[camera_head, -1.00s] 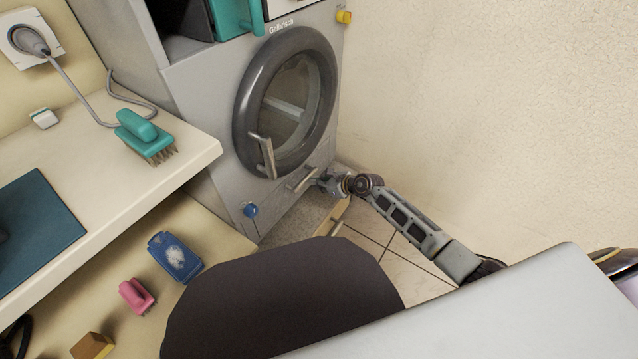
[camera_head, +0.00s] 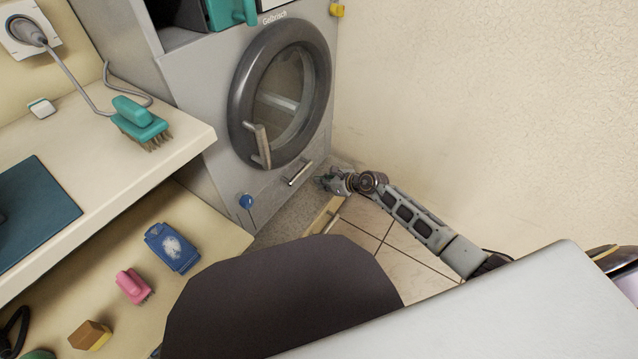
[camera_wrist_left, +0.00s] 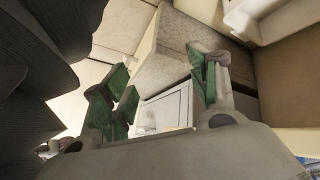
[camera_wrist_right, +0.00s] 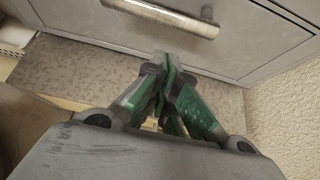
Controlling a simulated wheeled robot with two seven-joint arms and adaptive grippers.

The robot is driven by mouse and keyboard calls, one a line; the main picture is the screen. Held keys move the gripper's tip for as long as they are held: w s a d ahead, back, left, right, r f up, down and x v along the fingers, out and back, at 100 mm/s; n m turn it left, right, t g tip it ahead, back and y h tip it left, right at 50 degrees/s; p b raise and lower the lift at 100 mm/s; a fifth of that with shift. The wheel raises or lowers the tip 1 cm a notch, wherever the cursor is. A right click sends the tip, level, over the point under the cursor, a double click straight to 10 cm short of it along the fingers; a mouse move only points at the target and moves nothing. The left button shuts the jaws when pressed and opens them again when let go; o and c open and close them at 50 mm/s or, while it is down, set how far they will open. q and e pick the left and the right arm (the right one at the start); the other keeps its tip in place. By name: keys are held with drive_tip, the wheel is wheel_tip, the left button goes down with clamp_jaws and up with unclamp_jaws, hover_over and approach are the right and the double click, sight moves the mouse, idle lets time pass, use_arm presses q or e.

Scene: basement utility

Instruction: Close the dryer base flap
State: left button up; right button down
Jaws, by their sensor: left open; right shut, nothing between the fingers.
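The grey dryer (camera_head: 200,100) stands against the wall, with its round door shut. Its base flap (camera_head: 285,185) is the low front panel with a bar handle (camera_head: 299,174). In the right wrist view the flap (camera_wrist_right: 250,45) looks upright and about flush with the front, its handle (camera_wrist_right: 165,14) at the top. My right gripper (camera_head: 328,182) is shut and empty, low in front of the flap's right part. Its fingertips (camera_wrist_right: 170,66) are by the flap's lower edge; I cannot tell whether they touch. My left gripper (camera_wrist_left: 165,72) is open and empty, seen only in its wrist view.
A blue knob (camera_head: 246,202) sits left of the flap. A wall (camera_head: 450,90) rises close on the right. A counter (camera_head: 90,170) and a lower shelf (camera_head: 215,235) with brushes stand left. A yellowish strip (camera_head: 322,217) lies on the floor. Tiled floor (camera_head: 400,275) is open in front.

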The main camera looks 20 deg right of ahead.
use_arm(q)
wheel_tip(320, 180, up, 6)
drive_tip(key=a+g+y+p, duration=0.1)
drive_tip(key=p, duration=0.3)
drive_tip(key=shift+s+r, duration=0.15)
drive_tip(key=shift+r, duration=0.05)
use_arm(e)
drive_tip(key=v, duration=1)
drive_tip(key=shift+s+d, duration=0.1)
